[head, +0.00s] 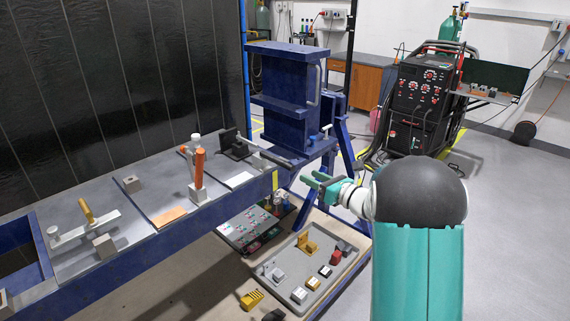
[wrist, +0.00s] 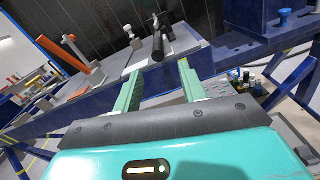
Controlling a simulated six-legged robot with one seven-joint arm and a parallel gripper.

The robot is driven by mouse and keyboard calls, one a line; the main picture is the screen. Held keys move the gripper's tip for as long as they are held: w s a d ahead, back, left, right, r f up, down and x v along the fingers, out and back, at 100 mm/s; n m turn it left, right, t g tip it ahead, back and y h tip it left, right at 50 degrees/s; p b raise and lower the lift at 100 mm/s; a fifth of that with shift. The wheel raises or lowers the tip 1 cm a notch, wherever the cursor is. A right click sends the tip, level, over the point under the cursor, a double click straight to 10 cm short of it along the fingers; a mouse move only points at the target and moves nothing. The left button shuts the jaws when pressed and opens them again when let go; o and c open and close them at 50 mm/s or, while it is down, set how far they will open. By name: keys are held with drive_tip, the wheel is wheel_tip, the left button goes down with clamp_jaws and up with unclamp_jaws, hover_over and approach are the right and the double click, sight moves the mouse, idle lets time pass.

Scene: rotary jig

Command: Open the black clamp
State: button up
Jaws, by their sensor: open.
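The black clamp (head: 236,146) sits at the right end of the blue bench. A dark bar-like handle (head: 275,159) lies low beside it and points toward the bench's front edge. In the wrist view the black clamp's handle (wrist: 157,46) points toward me, beyond and between my fingertips. My gripper (head: 316,183) is open and empty, in front of the bench end and right of the handle, apart from it. Its two teal fingers (wrist: 158,72) also show in the wrist view with a clear gap between them.
An orange-handled clamp (head: 199,168) stands upright to the left, and a yellow-handled clamp (head: 87,211) is farther left. A blue column fixture (head: 285,95) rises behind the bench end. A grey tray (head: 335,277) with several small parts lies below. Open floor lies to the right.

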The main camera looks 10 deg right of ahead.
sight(275, 159)
drive_tip(key=x, duration=1.1)
drive_tip(key=shift+w+a, duration=0.2)
drive_tip(key=shift+a, duration=0.1)
clamp_jaws()
